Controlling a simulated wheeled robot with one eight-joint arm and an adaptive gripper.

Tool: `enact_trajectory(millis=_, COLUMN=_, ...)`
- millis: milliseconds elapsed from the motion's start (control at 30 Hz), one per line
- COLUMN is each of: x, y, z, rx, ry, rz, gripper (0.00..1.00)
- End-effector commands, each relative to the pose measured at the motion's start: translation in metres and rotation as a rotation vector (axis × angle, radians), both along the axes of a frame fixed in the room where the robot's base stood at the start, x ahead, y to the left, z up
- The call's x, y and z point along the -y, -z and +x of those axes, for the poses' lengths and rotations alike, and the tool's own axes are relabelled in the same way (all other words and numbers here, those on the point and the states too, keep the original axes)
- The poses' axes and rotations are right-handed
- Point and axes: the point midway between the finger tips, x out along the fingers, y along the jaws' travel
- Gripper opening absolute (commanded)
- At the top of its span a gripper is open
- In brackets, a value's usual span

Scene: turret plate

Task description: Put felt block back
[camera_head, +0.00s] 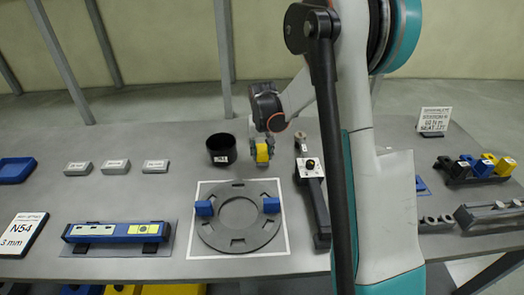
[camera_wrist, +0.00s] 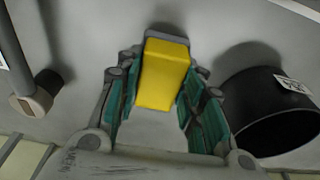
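The felt block (camera_head: 262,152) is a yellow block with a grey layer at its lower end. It also shows in the wrist view (camera_wrist: 163,75), between the two teal-padded fingers. My gripper (camera_head: 263,140) points down over the table, just right of the black cup. In the wrist view my gripper (camera_wrist: 165,75) has its fingers angled inward, with the tips close against both sides of the block; it looks shut on it. I cannot tell whether the grey end touches the tabletop.
The black cup (camera_head: 221,149) stands close left of the block; it also shows in the wrist view (camera_wrist: 268,110). A grey ring plate (camera_head: 240,236) with two blue blocks lies in front. A dark bar fixture (camera_head: 313,195) lies right. Three grey blocks (camera_head: 116,167) stand left.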

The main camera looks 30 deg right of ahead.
Motion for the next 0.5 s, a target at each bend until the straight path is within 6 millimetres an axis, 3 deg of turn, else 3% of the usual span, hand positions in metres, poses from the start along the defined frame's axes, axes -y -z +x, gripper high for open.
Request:
enact_trajectory(millis=67, x=-0.0001, y=0.0001, z=-0.0002, rx=0.0, ry=0.0, rz=0.0, gripper=0.55)
enact_trajectory(millis=500, x=-0.0002, y=-0.0068, z=-0.0005, rx=0.0, ry=0.0, rz=0.0, gripper=0.55)
